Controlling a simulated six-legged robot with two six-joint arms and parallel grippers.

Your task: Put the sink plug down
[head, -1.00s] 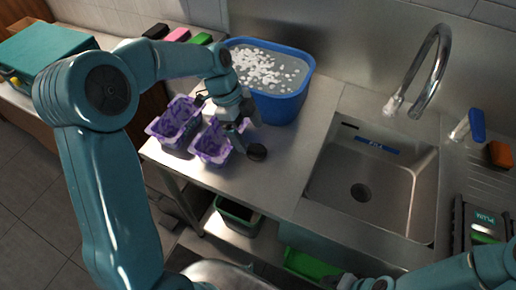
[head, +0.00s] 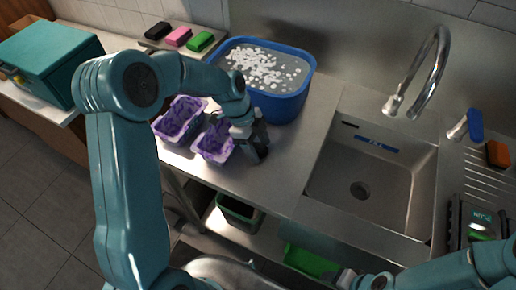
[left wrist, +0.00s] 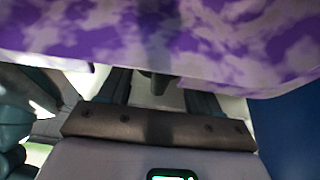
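The sink plug cannot be made out clearly in the head view; the spot on the counter where a small black disc showed is now covered by my left gripper (head: 260,152). That gripper points down at the steel counter, just right of the nearer purple tub (head: 213,142). In the left wrist view its two dark fingers (left wrist: 160,92) stand apart, with a small dark piece between them that I cannot identify. The sink (head: 372,185), with its drain hole, lies to the right. My right gripper (head: 347,278) is at the bottom edge, too small to read.
A second purple tub (head: 179,120) stands beside the first. A blue basin (head: 285,105) of water with white bits is behind. Sponges (head: 178,37) lie at the back left. A tap (head: 428,75) arches over the sink. The counter between my left gripper and the sink is clear.

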